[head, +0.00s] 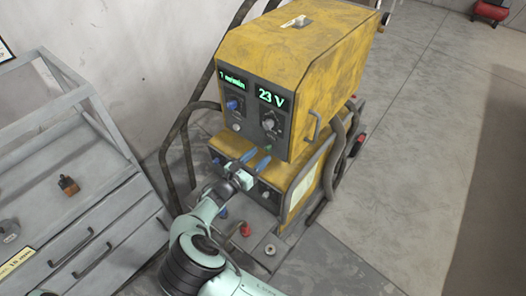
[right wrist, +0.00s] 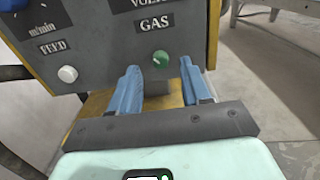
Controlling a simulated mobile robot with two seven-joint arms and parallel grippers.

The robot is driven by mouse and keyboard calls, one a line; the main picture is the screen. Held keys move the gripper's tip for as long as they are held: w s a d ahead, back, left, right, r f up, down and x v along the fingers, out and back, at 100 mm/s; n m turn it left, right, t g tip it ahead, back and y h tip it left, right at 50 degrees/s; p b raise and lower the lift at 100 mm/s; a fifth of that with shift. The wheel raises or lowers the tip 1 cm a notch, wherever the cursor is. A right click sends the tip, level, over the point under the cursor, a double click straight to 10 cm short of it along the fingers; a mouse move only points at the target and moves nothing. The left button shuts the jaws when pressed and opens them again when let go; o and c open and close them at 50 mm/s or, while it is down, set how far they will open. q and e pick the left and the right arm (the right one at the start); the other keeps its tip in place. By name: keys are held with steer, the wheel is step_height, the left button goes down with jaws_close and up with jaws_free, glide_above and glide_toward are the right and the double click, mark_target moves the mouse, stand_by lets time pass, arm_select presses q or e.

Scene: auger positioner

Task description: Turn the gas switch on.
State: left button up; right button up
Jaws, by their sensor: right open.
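The gas switch is a small round green button (right wrist: 161,60) under the "GAS" label on the dark front panel of a yellow welding machine (head: 290,55). In the head view the green button (head: 269,124) sits low on that panel, below a large dial. My right gripper (head: 257,160) has blue fingers and is open and empty in front of the machine, a little below the button. In the right wrist view the button appears between the two fingertips (right wrist: 160,68), seemingly still apart from them. My left gripper is not in view.
A white button (right wrist: 67,74) labelled "FEED" is left of the gas switch. A lower yellow unit (head: 300,180) stands beneath the machine, with dark tubular rails at the sides. A grey cabinet (head: 75,200) stands at the left.

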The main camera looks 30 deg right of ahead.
mark_target(266, 150)
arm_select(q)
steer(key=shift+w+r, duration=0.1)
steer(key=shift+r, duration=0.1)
arm_select(e)
steer(key=shift+x, duration=1.5)
steer(key=shift+c, duration=0.3)
jaws_close()
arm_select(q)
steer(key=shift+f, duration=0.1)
